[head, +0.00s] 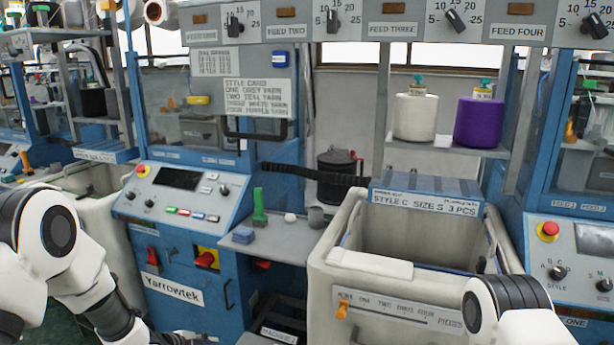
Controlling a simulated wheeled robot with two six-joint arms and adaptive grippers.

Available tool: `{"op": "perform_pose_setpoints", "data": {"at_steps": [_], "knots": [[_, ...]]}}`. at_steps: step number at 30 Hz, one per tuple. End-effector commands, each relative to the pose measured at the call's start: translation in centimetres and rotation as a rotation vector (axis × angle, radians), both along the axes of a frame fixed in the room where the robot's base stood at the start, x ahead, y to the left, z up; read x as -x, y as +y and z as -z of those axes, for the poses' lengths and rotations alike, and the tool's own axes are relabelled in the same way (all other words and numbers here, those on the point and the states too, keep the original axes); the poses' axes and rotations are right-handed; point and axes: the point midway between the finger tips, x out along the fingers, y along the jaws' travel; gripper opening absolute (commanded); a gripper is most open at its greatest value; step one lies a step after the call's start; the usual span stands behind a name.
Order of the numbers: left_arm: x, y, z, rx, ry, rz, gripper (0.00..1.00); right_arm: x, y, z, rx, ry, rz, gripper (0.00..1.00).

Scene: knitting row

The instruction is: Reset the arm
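My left arm (62,235) comes in from the left and bends down out of the bottom of the head view. Its gripper is not visible. My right arm (508,305) shows only at the bottom right, in front of the large pale bin, and its gripper is out of view too. No object is seen held by either arm.
A pale bin (340,275) stands front right, close to my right arm. A blue machine with a control panel (188,195) stands left of centre. A small shelf (280,234) holds a green object (259,206) and a blue block (243,235). White (415,116) and purple (478,122) yarn cones stand behind.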

Motion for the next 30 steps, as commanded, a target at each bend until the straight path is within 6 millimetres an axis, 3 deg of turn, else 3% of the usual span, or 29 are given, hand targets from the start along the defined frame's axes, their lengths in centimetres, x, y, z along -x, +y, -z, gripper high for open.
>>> {"op": "perform_pose_setpoints", "data": {"at_steps": [1, 3, 5, 9, 12, 15, 19, 30], "knots": [[3.1, -0.4, 3.8, 0.025, 0.1, -0.044, 0.42, 0.0, 0.0, 0.0, 0.0, 0.0, 0.0, 0.41], [7.7, -0.7, 8.2, 0.063, 0.239, -0.136, 0.42, 0.0, 0.0, 0.0, 0.0, 0.0, 0.0, 0.41], [12.1, -0.9, 11.6, 0.089, 0.361, -0.229, 0.42, 0.0, 0.0, 0.0, 0.0, 0.0, 0.0, 0.41], [23.7, -0.7, 17.1, 0.121, 0.645, -0.525, 0.42, 0.0, 0.0, 0.0, 0.0, 0.0, 0.0, 0.41], [31.6, 0.3, 18.3, 0.113, 0.807, -0.82, 0.42, 0.0, 0.0, 0.0, 0.0, 0.0, 0.0, 0.41], [36.4, 2.3, 16.7, 0.123, 0.85, -1.221, 0.42, 0.0, 0.0, 0.0, 0.0, 0.0, 0.0, 0.41], [36.1, 3.3, 16.6, 0.19, 0.809, -1.438, 0.42, 0.0, 0.0, 0.0, 0.0, 0.0, 0.0, 0.41], [36.1, 3.2, 16.6, 0.194, 0.808, -1.445, 0.42, 0.0, 0.0, 0.0, 0.0, 0.0, 0.0, 0.41]]}}
